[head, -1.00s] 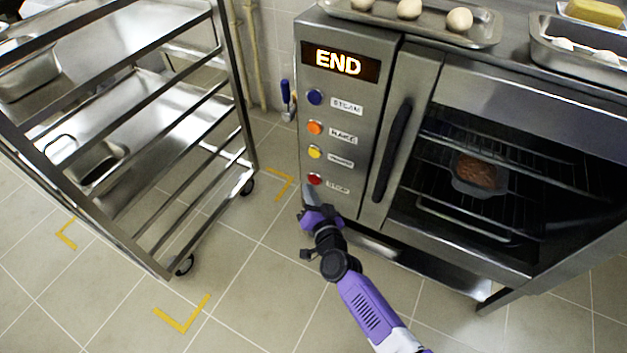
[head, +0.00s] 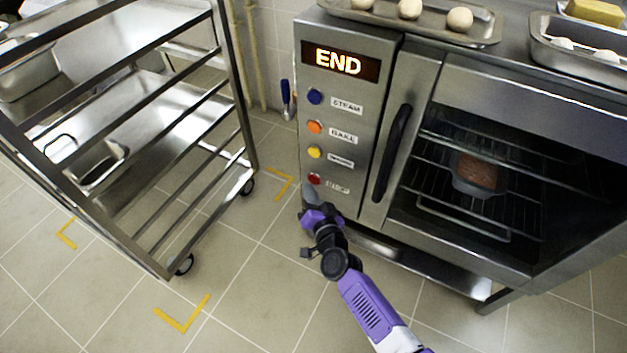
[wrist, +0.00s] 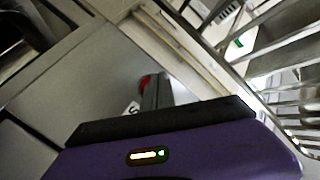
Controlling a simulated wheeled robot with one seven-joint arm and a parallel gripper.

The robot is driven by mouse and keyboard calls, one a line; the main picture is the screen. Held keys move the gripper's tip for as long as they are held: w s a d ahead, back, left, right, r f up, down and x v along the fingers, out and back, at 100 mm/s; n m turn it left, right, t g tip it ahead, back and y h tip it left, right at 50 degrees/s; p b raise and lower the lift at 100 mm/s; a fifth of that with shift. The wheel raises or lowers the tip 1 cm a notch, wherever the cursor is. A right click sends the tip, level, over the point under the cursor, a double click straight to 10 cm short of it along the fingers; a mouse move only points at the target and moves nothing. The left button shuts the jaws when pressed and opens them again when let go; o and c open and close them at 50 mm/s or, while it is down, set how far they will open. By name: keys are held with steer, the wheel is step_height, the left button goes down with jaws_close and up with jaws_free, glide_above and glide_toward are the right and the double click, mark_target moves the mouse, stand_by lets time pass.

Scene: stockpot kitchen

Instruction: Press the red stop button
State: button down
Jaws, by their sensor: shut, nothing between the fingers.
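The red stop button (head: 314,179) is the lowest of the buttons on the oven's steel control panel (head: 345,110). It also shows, partly hidden, in the wrist view (wrist: 145,82), just beyond my fingertips. My gripper (head: 309,188) is shut and empty, with its tips at the button's lower edge in the head view. In the wrist view my shut fingers (wrist: 157,85) lie close beside the button, over part of it. Whether they touch it I cannot tell. The display (head: 340,62) above reads END.
A steel rack trolley (head: 240,110) on wheels stands to the left. The oven door handle (head: 392,152) is right of the panel. A baked loaf in a tin (head: 478,175) sits on an oven rack. The tiled floor between trolley and oven is clear.

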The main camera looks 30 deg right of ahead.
steer(key=shift+w+d, duration=0.15)
steer(key=shift+d, duration=0.05)
steer(key=shift+w+d, duration=0.25)
steer(key=shift+d, duration=0.15)
stand_by(0.7)
stand_by(0.4)
steer(key=shift+s+a+p, duration=0.35)
steer(key=shift+s+a, duration=0.15)
steer(key=shift+a, duration=0.25)
steer(key=shift+s+a+p, duration=0.75)
steer(key=shift+a+p, duration=0.05)
steer(key=shift+a, duration=0.2)
steer(key=shift+s+a+p, duration=0.75)
steer(key=shift+a+p, duration=0.05)
steer(key=shift+a, duration=0.2)
steer(key=shift+a, duration=0.1)
